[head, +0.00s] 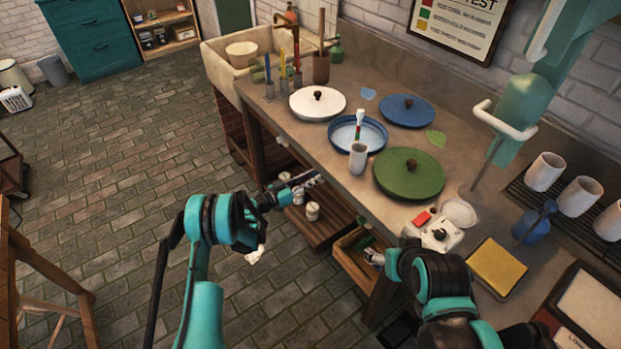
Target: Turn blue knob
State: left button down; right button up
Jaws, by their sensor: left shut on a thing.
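My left gripper (304,182) is at the front edge of the worktable, below the tabletop. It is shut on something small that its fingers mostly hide. My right gripper (375,257) is low at the table's front by an open wooden drawer, partly hidden by my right arm. I cannot tell whether its fingers are open or shut.
On the worktable (345,185) are a white lid (310,104), a blue lid (393,111), a green lid (400,182), a blue dish (345,141) and a grey cup (357,160). A white device (448,240) with a black dial stands nearer.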

pick_arm(q)
jog(key=shift+m, duration=1)
jog(key=c, duration=1.3)
grip_release()
jog(key=shift+f, duration=0.1)
jog(key=shift+o, duration=0.2)
jog(key=v, duration=1.2)
